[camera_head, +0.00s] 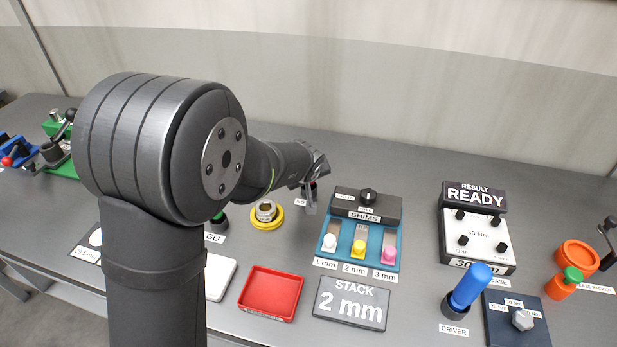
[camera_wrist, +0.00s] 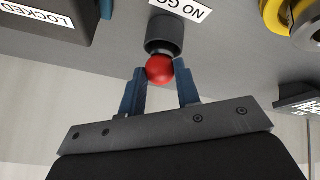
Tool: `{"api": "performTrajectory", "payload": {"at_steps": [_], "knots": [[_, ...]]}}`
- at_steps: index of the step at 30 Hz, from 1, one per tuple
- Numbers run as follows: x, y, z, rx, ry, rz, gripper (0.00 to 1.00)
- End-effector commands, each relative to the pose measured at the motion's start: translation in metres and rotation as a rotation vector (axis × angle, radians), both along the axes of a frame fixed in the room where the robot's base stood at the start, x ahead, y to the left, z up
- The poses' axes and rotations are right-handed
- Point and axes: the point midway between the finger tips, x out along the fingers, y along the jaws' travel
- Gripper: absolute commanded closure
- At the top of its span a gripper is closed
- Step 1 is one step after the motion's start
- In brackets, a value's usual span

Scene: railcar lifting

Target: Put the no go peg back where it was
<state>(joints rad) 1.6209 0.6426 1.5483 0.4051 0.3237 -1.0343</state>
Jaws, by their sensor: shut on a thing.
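The no go peg shows as a red ball-shaped knob (camera_wrist: 159,69) in the wrist view. It sits at the mouth of a dark round holder (camera_wrist: 164,36) beside the NO GO label (camera_wrist: 181,8). My gripper (camera_wrist: 160,72) has its two blue fingers on either side of the red knob and is shut on it. In the head view my gripper (camera_head: 311,198) is low over the table, left of the shims box, and largely covers the peg.
The shims box (camera_head: 393,210) stands close right of my gripper. A yellow ring gauge (camera_head: 267,216) lies to its left, with the GO label (camera_head: 214,238) beyond. A red tray (camera_head: 271,293) and the STACK 2 mm sign (camera_head: 350,303) are in front.

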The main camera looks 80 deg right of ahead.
Motion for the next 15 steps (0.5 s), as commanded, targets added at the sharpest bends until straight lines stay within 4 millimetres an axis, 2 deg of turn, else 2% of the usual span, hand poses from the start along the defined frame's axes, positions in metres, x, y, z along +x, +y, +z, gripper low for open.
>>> {"api": "performTrajectory", "payload": {"at_steps": [2,3,5,15], "knots": [[-0.0001,0.0001,-0.0028,0.000,0.000,0.000,0.93],[-0.0001,0.0001,-0.0024,0.001,0.001,0.000,0.62],[-0.0001,0.0002,-0.0023,0.000,0.000,0.000,0.51],[0.0000,0.0000,0.0002,0.000,0.000,0.000,0.48]]}}
